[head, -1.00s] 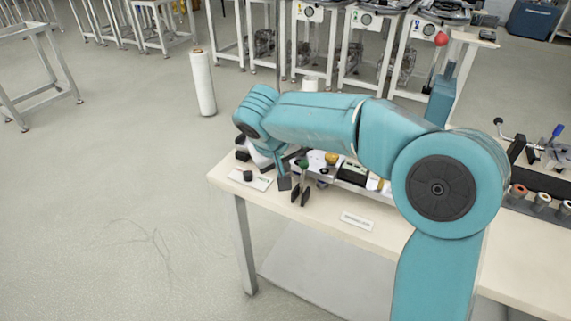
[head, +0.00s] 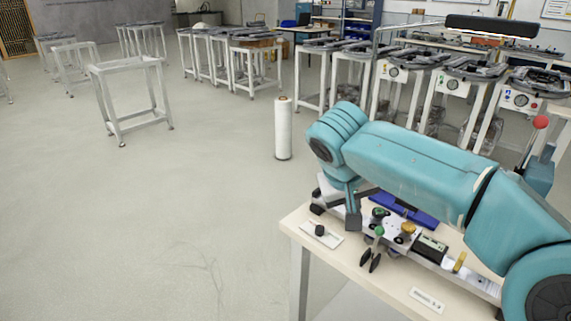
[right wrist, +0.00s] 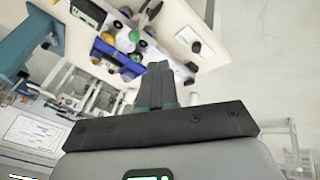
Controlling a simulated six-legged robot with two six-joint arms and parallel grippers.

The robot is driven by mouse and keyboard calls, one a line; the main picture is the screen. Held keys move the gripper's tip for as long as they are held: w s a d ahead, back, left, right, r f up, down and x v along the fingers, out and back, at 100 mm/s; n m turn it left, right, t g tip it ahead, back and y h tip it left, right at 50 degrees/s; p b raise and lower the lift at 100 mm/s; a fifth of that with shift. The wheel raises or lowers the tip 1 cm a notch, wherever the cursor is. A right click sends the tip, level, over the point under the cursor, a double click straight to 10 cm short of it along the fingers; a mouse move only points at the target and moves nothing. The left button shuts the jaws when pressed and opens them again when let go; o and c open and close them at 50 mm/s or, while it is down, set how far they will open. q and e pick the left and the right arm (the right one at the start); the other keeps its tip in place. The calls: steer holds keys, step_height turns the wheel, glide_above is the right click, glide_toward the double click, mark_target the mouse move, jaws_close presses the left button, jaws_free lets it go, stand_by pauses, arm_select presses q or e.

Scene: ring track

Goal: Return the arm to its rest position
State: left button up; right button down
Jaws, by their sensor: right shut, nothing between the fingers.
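My right arm (head: 415,165) is teal and reaches in from the right, over the near table, in the head view. My right gripper (head: 353,218) points down over the table's left end, right of a white plate with a black knob (head: 320,231). In the right wrist view the gripper (right wrist: 162,75) shows its dark fingers together with nothing between them. How far the fingertips are from the table is hard to tell. My left gripper is not in view.
The table (head: 385,295) also bears a green knob (head: 378,231), a gold knob (head: 408,228), a blue tray (head: 410,211) and a white label (head: 427,300). A white roll (head: 283,130) stands on the floor behind.

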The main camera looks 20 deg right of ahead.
steer(key=a+f+n+g+y+p, duration=0.1)
steer(key=a+f+y, duration=0.1)
steer(key=a+f, duration=0.5)
steer(key=s+a+f+n+y+p, duration=0.1)
steer(key=a+f+n+y, duration=0.1)
steer(key=f, duration=0.9)
steer(key=a+f+n+g+y+p, duration=0.1)
steer(key=a+f+y+p, duration=0.1)
steer(key=a+f, duration=0.5)
steer(key=s+a+f+m+y+p, duration=0.2)
steer(key=s+a+f, duration=0.2)
steer(key=s+f, duration=1)
steer(key=s, duration=0.3)
steer(key=shift+s+f+m+y, duration=0.15)
steer(key=shift+f+m+y, duration=0.1)
steer(key=shift+m+y, duration=0.15)
